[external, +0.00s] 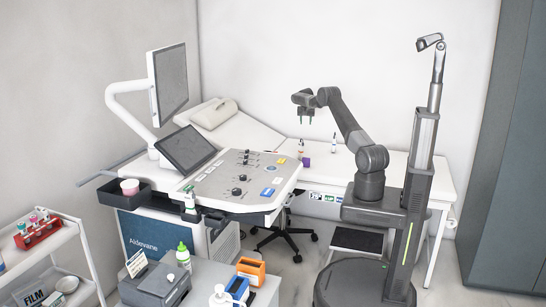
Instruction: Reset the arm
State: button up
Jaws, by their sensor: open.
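My gripper (306,119) is at the end of my arm in the external view. It points down with its two fingers apart and empty, in the air above the white desk and to the right of the ultrasound console. My arm (350,130) is bent, raised from its base at the right and reaching to the left. Nothing is seen between the fingers.
The ultrasound console (246,180) with its monitor (168,82) stands left of my arm. Small bottles (334,143) and a purple item (306,162) are on the white desk (400,170). A stool (283,238) stands beneath. A grey cabinet (510,150) is at right.

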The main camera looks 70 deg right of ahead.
jog(key=w+a+r+n+t, duration=0.1)
jog(key=w+a+r+n, duration=0.1)
jog(key=w+a, duration=0.7)
jog(key=w+a+r+n+p, duration=0.1)
jog(key=w+a, duration=0.8)
jog(key=a, duration=1.2)
jog(key=w+a+r+n+t+y, duration=0.1)
jog(key=w+a+r+n, duration=0.2)
jog(key=w+a, duration=0.6)
jog(key=a, duration=0.7)
jog(key=shift+w+r+n+t+p, duration=0.15)
jog(key=shift+w+n+t+p, duration=0.15)
jog(key=shift+n, duration=0.1)
